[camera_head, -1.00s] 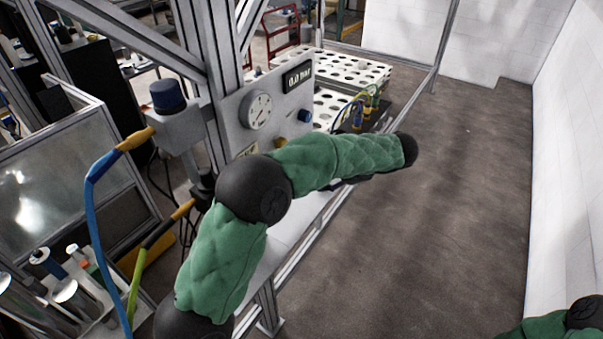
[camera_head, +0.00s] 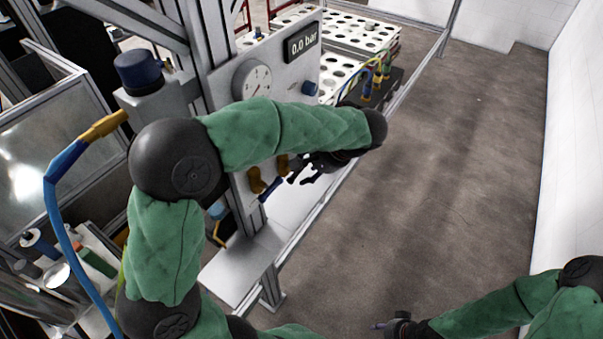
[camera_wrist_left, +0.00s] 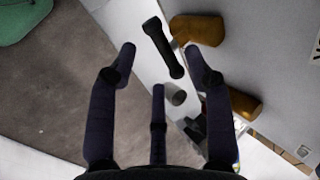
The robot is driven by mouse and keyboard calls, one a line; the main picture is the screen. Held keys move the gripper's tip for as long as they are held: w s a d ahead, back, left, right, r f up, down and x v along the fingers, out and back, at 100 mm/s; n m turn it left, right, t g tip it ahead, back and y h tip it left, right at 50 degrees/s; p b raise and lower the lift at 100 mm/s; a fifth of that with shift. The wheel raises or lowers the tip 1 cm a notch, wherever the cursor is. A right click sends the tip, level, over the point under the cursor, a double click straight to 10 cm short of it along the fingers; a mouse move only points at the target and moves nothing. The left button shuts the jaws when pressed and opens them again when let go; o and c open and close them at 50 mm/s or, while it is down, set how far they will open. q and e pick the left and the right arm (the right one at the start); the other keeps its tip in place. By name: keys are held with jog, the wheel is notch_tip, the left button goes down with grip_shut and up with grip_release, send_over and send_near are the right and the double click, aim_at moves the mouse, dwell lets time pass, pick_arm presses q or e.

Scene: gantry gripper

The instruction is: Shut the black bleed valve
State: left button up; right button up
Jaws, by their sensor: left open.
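The black bleed valve shows as a black lever handle (camera_wrist_left: 165,48) in the left wrist view, beside a brass valve body (camera_wrist_left: 197,29) on the grey panel. My left gripper (camera_wrist_left: 160,56) is open, with fingertips on either side of the lever in that view; I cannot tell if they touch it. In the head view my left gripper (camera_head: 312,172) is at the panel's lower right, next to brass fittings (camera_head: 257,181), partly hidden by my arm. My right gripper (camera_head: 388,325) shows at the bottom edge, far from the panel; its jaws are unclear.
The panel carries a round gauge (camera_head: 252,79) and a display reading 0.0 bar (camera_head: 302,41). A blue-handled lever (camera_head: 270,189) hangs close by. A second brass fitting (camera_wrist_left: 243,103) and a grey cylinder (camera_wrist_left: 176,95) are near the fingers. The floor (camera_head: 450,180) at right is clear.

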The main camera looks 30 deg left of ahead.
aim_at(298, 175)
pick_arm(q)
jog(key=shift+x, duration=1.6)
